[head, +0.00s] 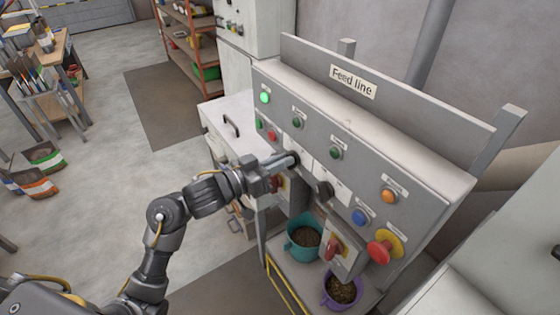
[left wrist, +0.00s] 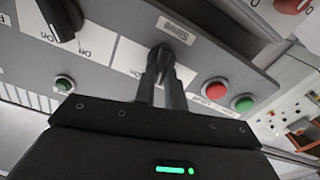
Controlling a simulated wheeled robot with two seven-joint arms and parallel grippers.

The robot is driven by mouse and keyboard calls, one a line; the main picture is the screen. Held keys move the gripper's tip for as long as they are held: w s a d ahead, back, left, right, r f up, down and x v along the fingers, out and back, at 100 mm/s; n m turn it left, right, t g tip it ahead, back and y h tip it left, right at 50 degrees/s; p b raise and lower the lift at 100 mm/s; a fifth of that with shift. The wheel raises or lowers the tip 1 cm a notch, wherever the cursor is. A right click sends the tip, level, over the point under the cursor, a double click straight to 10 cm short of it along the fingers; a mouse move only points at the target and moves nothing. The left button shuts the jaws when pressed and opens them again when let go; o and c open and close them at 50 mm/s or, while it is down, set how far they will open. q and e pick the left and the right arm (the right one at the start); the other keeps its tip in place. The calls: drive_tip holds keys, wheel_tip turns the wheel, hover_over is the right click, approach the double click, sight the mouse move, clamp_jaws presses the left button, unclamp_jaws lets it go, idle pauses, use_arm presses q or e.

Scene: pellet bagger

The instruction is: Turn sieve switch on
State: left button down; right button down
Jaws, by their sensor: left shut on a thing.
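The sieve switch is a dark rotary knob on the grey "Feed line" panel (head: 350,128). In the left wrist view the knob (left wrist: 160,56) sits on a white plate, below a label reading "Sieve" that appears upside down. My left gripper (head: 288,161) reaches the panel from the left. In the left wrist view its two fingers (left wrist: 162,72) are shut on the knob and cover much of it. Which mark the knob points at is hard to tell. My right gripper is not in view.
A second dark knob (head: 323,193) is to the right of the sieve switch. Blue (head: 360,215) and orange (head: 389,195) buttons and a red emergency stop (head: 379,251) are farther right. Teal (head: 303,239) and purple (head: 342,290) buckets stand below the panel.

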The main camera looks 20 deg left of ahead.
use_arm(q)
drive_tip(key=m+b, duration=0.1)
drive_tip(key=m, duration=0.3)
drive_tip(key=m+b, duration=0.1)
drive_tip(key=m, duration=0.3)
drive_tip(key=shift+s+d+f+m, duration=0.1)
drive_tip(key=shift+s+d+m, duration=0.1)
drive_tip(key=shift+m, duration=0.1)
idle(0.5)
drive_tip(key=c, duration=1.5)
unclamp_jaws()
drive_tip(key=shift+o, duration=0.2)
